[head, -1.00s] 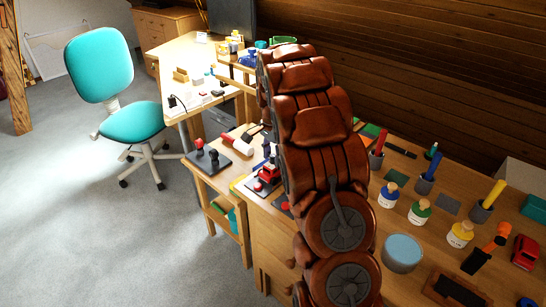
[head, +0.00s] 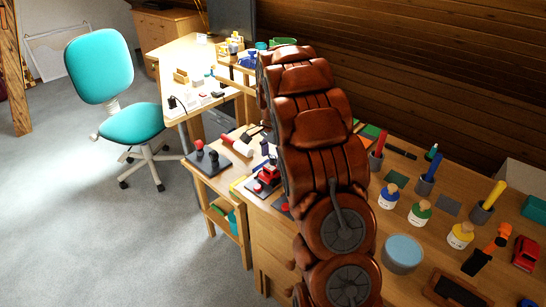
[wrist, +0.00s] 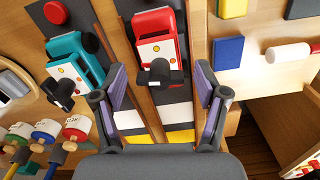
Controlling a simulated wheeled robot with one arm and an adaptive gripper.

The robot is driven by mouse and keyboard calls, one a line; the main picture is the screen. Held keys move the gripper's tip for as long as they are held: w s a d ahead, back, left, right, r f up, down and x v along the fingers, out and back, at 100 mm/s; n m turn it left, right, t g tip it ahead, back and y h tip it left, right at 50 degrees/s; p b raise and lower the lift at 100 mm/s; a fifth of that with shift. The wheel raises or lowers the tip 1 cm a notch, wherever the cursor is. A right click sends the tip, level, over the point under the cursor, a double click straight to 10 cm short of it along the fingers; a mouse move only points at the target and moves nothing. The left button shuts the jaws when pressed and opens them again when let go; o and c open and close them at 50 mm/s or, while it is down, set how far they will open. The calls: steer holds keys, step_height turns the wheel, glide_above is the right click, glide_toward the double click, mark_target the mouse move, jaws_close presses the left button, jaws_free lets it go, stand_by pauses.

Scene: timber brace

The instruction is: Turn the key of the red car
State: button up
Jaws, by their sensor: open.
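The red car (wrist: 157,30) with a white rear panel lies at the top middle of the wrist view, on a dark strip. Its black key (wrist: 158,73) sticks out from the panel towards my gripper. My gripper (wrist: 160,80) is open, with one purple-padded finger on each side of the key and clear gaps to both. A teal car (wrist: 70,57) with its own black key (wrist: 60,92) sits left of my left finger. In the head view a red car (head: 268,173) shows left of my brown arm, which hides my gripper there.
In the wrist view, a blue block (wrist: 228,51) and a white roller (wrist: 288,54) lie to the right, and several paint jars to the left. In the head view, another red car (head: 525,252) lies far right. A teal chair (head: 130,123) stands on the floor at left.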

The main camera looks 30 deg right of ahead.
mark_target(273, 156)
step_height(273, 156, up, 12)
stand_by(0.7)
